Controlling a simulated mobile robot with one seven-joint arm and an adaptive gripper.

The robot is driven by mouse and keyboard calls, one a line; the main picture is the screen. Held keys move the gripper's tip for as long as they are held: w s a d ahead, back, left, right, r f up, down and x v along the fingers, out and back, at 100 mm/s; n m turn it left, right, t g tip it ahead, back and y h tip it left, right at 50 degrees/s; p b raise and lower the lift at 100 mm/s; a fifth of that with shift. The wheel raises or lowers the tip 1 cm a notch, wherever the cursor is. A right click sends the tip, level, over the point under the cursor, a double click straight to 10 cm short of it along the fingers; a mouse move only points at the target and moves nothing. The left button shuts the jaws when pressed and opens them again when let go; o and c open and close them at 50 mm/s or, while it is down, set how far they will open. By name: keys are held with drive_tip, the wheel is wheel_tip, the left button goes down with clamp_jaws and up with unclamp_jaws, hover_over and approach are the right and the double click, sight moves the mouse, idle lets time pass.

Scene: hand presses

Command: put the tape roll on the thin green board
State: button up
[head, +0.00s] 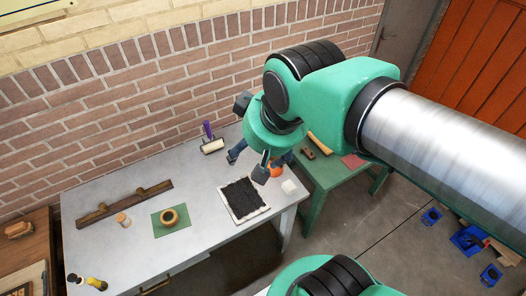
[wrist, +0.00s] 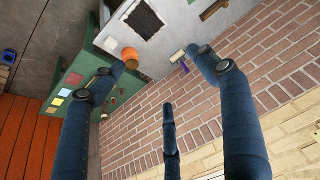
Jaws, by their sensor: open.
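The tape roll (head: 171,217), a tan ring with a dark centre, lies flat on the thin green board (head: 161,231) on the grey table. The board's green shows around it. My gripper (head: 261,158) is well off to the right and above the table's far right part, apart from the roll. Its blue fingers are spread with nothing between them, as the wrist view (wrist: 160,55) shows too. The tape roll and the board do not show in the wrist view.
On the grey table (head: 130,190) are a long wooden bar (head: 124,203), a small wooden cylinder (head: 122,219), a black-topped tray (head: 240,199), a purple-handled roller (head: 212,145) and a white block (head: 289,187). An orange object (wrist: 130,57) shows near one finger. A brick wall (head: 150,90) stands behind.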

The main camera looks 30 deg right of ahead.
drive_tip(key=shift+s+d, duration=0.2)
drive_tip(key=shift+s, duration=0.35)
drive_tip(key=shift+s+d, duration=0.15)
drive_tip(key=shift+s, duration=0.4)
wheel_tip(320, 180, down, 12)
drive_tip(key=b, duration=1.2)
